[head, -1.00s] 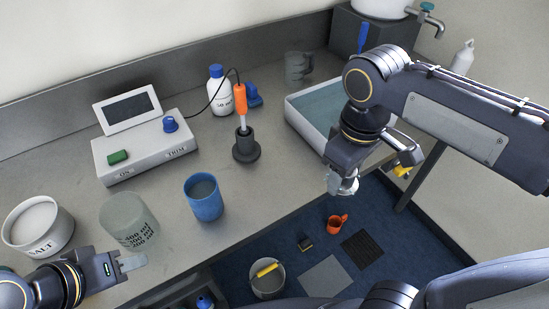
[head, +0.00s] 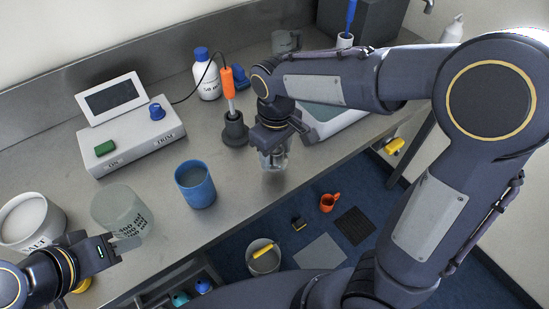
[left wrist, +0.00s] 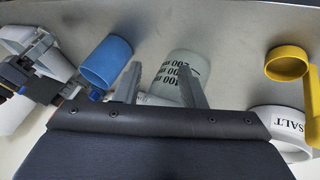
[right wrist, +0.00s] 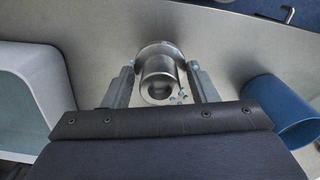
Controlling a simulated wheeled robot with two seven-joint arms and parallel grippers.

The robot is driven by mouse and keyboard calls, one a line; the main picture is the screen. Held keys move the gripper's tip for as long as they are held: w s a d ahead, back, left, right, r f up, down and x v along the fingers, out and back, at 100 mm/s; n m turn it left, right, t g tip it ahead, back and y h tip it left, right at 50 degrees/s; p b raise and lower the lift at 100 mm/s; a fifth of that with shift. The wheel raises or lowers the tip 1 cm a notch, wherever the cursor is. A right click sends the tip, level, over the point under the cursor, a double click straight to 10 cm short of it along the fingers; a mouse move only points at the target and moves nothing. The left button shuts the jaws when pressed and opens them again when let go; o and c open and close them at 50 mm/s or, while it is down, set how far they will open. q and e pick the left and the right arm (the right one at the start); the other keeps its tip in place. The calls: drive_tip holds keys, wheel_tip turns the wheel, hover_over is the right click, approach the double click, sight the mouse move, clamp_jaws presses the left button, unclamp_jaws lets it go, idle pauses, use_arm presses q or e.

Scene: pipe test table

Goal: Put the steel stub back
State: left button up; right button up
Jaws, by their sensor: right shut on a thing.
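My right gripper (head: 274,136) is shut on the steel stub (head: 272,158) and holds it near the table's front edge, right of the dark stand. In the right wrist view the steel stub (right wrist: 158,76) is a shiny round piece with a wider rim, between the fingers, with a few pale blue specks on it. The head view does not show clearly whether it touches the table. My left gripper (head: 122,246) is open at the table's front left. In the left wrist view its fingers (left wrist: 160,85) are spread, with the frosted beaker (left wrist: 185,72) beyond them.
The dark stand (head: 234,130) with the orange probe (head: 227,82) is left of my right gripper. A blue cup (head: 195,185), the console (head: 130,138), a white bottle (head: 207,78) and a salt tub (head: 30,222) stand further left. A pale tray (head: 335,122) is right. Bare table lies in front.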

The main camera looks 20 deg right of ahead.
sight(275, 161)
drive_tip(key=shift+w+a+f, duration=0.1)
drive_tip(key=shift+f, duration=1.65)
drive_tip(key=shift+f+b, duration=0.2)
drive_tip(key=shift+b, duration=0.1)
drive_tip(key=o, duration=1.1)
